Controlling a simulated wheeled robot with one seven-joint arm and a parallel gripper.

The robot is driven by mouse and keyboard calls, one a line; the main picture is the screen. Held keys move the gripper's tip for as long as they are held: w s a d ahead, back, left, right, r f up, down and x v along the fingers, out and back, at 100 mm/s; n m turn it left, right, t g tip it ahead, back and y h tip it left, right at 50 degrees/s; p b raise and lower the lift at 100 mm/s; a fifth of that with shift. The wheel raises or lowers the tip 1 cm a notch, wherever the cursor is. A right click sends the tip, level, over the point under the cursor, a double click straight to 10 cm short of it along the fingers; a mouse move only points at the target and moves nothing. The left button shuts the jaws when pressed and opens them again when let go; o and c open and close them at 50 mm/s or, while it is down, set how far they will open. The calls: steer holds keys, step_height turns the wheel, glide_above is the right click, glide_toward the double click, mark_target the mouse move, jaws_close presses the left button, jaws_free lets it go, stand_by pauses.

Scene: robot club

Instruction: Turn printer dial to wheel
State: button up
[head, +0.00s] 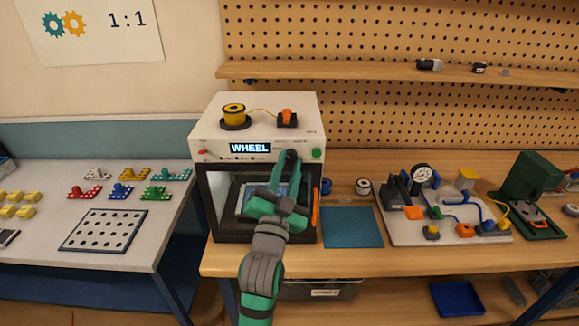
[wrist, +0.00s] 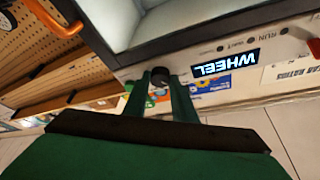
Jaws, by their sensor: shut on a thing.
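The printer (head: 212,150) is a white box with a dark-framed glass front, standing on the wooden bench. Its display (head: 250,148) reads "WHEEL", and the same display (wrist: 225,66) shows upside down in the wrist view. My gripper (head: 290,158) is at the right part of the printer's front panel. In the wrist view my gripper (wrist: 160,78) has its two green fingers on either side of the dark dial (wrist: 158,92), shut on it. My fingers hide part of the dial, and its pointer cannot be made out.
A green button (head: 316,153) is just right of the dial, and a red switch (head: 203,152) is at the panel's left. An orange door handle (head: 316,208) stands out below. A yellow spool (head: 234,114) sits on top. A blue mat (head: 352,228) lies to the right.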

steer(key=shift+a+r+m+g+h, duration=0.1)
steer(key=shift+m+g+h, duration=0.2)
steer(key=shift+m, duration=0.55)
steer(key=shift+a+m+g+h, duration=0.1)
steer(key=shift+m+g+h, duration=0.15)
steer(key=shift+m, duration=0.9)
steer(key=o, duration=1)
steer(key=shift+o, duration=0.2)
steer(key=v, duration=1)
steer(key=shift+s, duration=0.35)
steer(key=shift+f, duration=0.2)
